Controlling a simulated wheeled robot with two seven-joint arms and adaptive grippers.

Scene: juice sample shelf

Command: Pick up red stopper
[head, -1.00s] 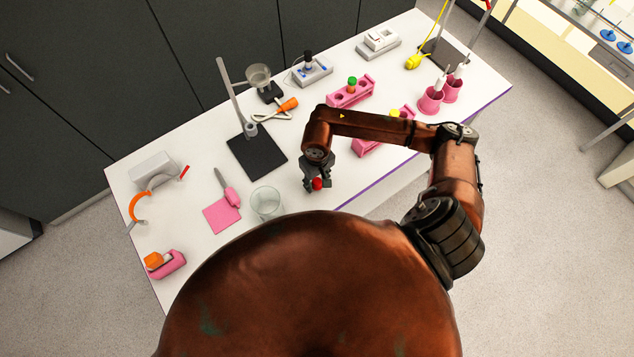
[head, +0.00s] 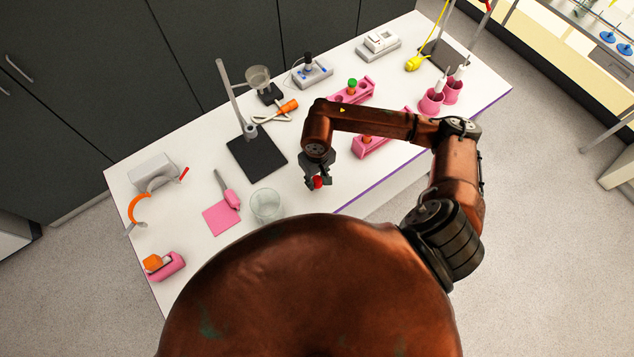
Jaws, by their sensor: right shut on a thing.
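The red stopper (head: 317,182) is a small red piece between the fingertips of my right gripper (head: 318,181). The gripper is shut on it and points down over the front part of the white table (head: 345,197). I cannot tell whether the stopper touches the table or is a little above it. The dark fingers hide part of the stopper. My left gripper is not in view.
A glass beaker (head: 266,205) stands left of my right gripper. A black stand base (head: 257,157) lies behind it. Pink racks (head: 367,148) with coloured stoppers are to the right, partly under my right arm. A pink mat (head: 221,217) lies further left.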

